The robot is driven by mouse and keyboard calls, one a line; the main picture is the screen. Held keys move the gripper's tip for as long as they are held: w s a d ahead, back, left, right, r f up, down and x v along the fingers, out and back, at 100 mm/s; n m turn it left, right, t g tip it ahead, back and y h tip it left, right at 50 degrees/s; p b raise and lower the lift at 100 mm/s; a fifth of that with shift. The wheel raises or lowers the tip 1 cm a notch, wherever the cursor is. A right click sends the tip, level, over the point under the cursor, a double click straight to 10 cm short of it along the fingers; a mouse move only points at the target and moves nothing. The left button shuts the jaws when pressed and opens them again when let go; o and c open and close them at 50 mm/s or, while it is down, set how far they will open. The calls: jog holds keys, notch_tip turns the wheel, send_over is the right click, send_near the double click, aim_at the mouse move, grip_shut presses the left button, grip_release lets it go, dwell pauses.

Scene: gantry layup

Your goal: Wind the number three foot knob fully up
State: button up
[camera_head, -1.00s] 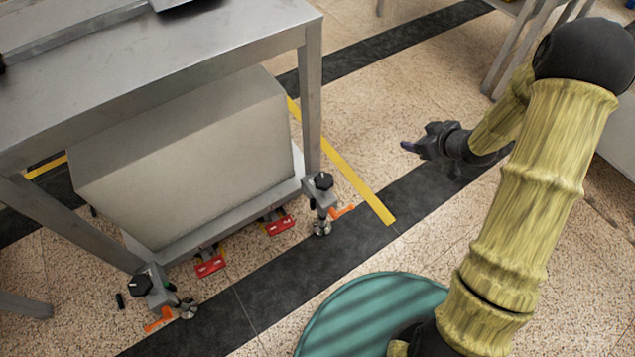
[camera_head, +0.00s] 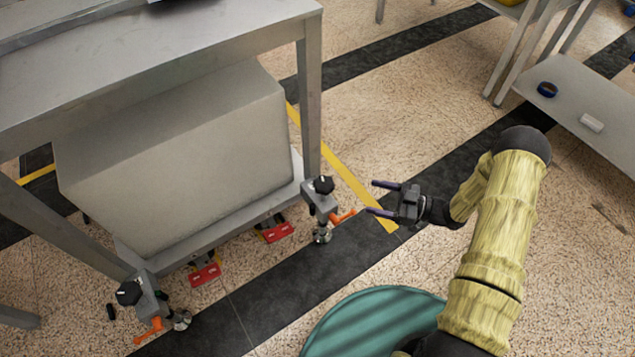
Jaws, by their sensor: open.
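Two black foot knobs show on the base of the grey gantry unit under the steel table. One knob (camera_head: 323,185) sits on the right front foot bracket, above a round metal foot (camera_head: 322,235). The other knob (camera_head: 129,292) sits on the left front foot bracket, with its metal foot (camera_head: 182,319) beside it. I cannot read any number on either knob. My gripper (camera_head: 377,198) is open and empty, to the right of the right knob and apart from it. Its two dark fingers point left toward that knob.
Orange levers (camera_head: 343,217) stick out by the feet. Red pedals (camera_head: 277,232) sit low between the brackets. The steel table leg (camera_head: 310,100) rises just behind the right knob. A shelf (camera_head: 580,95) with a blue ring stands at the right. Floor between is clear.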

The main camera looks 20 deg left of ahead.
aim_at(318, 182)
jog(key=shift+a, duration=0.1)
jog(key=a+b, duration=0.6)
jog(key=a, duration=1.1)
jog(key=shift+a+b, duration=0.1)
jog(key=shift+b, duration=0.2)
jog(key=c, duration=1)
jog(key=shift+r+n+g, duration=0.1)
jog(key=shift+n+g, duration=0.2)
jog(key=shift+g, duration=0.2)
jog(key=shift+n+g+p, duration=0.4)
jog(key=shift+n+g, duration=0.2)
jog(key=shift+g, duration=0.3)
jog(key=shift+s+n+g+h, duration=0.1)
jog(key=shift+n+g+h, duration=0.2)
jog(key=shift+n+g, duration=0.35)
